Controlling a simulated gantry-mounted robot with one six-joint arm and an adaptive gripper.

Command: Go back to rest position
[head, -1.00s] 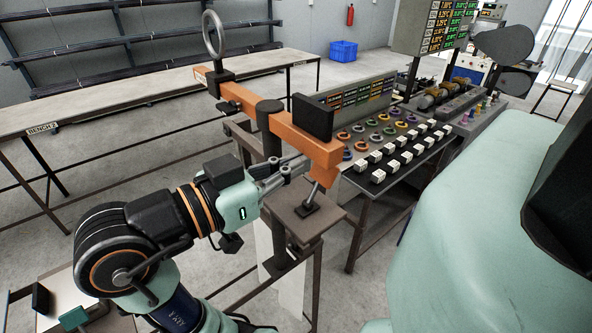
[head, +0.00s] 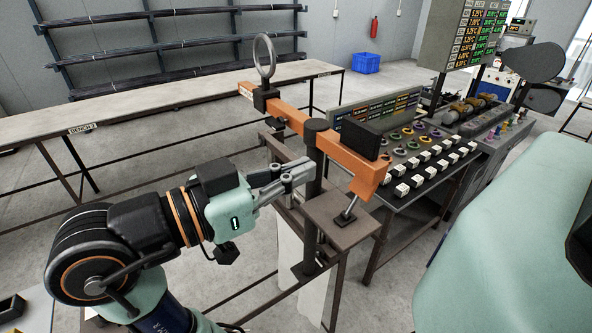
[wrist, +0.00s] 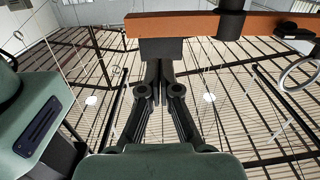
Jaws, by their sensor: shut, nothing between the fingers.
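My gripper (head: 306,167) is shut and empty in the head view. Its fingers point right, toward the dark post of the stand. In the head view the tips look very close to the post; I cannot tell whether they touch. In the wrist view my gripper (wrist: 158,66) shows its two fingers together, tips just under a dark block (wrist: 161,48) on the orange beam (wrist: 190,24). The orange beam (head: 330,148) lies across the post (head: 315,190), with a metal ring (head: 264,57) upright at its far end and a black block (head: 361,138) near its other end.
A control panel (head: 411,165) with several knobs and white buttons stands right of the beam. A long bench (head: 180,98) runs behind. A small plate (head: 342,220) sits under the beam's near end. A blue crate (head: 366,63) is on the floor. Floor between bench and arm is clear.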

